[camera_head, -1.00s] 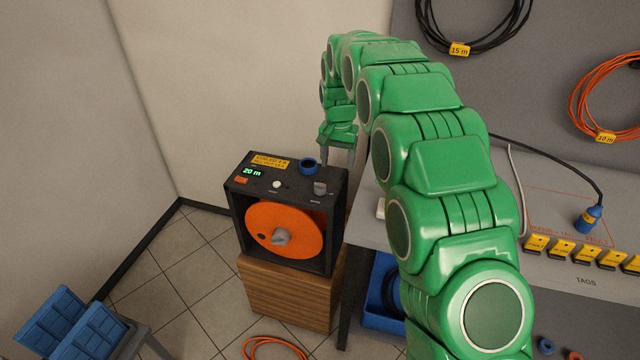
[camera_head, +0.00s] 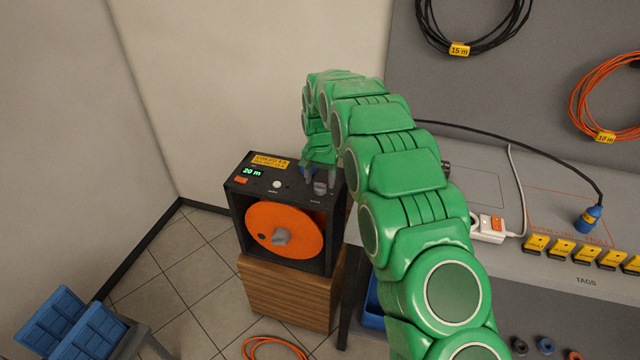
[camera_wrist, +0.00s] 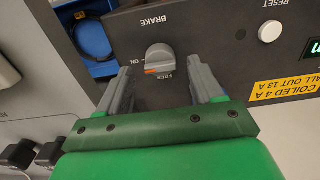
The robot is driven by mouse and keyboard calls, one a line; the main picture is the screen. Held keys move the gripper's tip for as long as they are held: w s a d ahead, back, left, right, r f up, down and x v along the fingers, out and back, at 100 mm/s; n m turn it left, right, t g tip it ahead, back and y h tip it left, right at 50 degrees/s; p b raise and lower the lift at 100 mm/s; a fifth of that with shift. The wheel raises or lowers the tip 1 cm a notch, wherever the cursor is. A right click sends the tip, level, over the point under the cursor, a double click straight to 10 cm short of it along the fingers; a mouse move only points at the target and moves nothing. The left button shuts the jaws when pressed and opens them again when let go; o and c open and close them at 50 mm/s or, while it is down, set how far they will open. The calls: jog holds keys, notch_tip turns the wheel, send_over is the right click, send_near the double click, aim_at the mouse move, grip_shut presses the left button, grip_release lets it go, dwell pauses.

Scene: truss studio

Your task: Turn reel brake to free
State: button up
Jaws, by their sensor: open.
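The reel unit is a black box (camera_head: 236,208) with an orange reel (camera_head: 270,225) in front. Its grey brake knob (camera_head: 320,188) is on the top panel, at the right; it also shows in the wrist view (camera_wrist: 160,57). The knob has an orange mark on its side towards my gripper, near the labels ON and FREE; I cannot tell exactly which it points to. My gripper (camera_wrist: 160,80) is open, with one finger to each side of the knob and neither visibly touching it. It shows above the panel in the head view (camera_head: 320,176).
A white reset button (camera_wrist: 270,31) and a green "20 m" display (camera_head: 252,171) are on the same panel. The box stands on a wooden cabinet (camera_head: 285,292). A grey bench (camera_head: 480,170) with a white power strip (camera_head: 490,225) is at the right.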

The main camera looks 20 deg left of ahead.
aim_at(320, 188)
jog(key=shift+f, duration=1.3)
jog(key=c, duration=1.1)
jog(key=shift+o, duration=0.2)
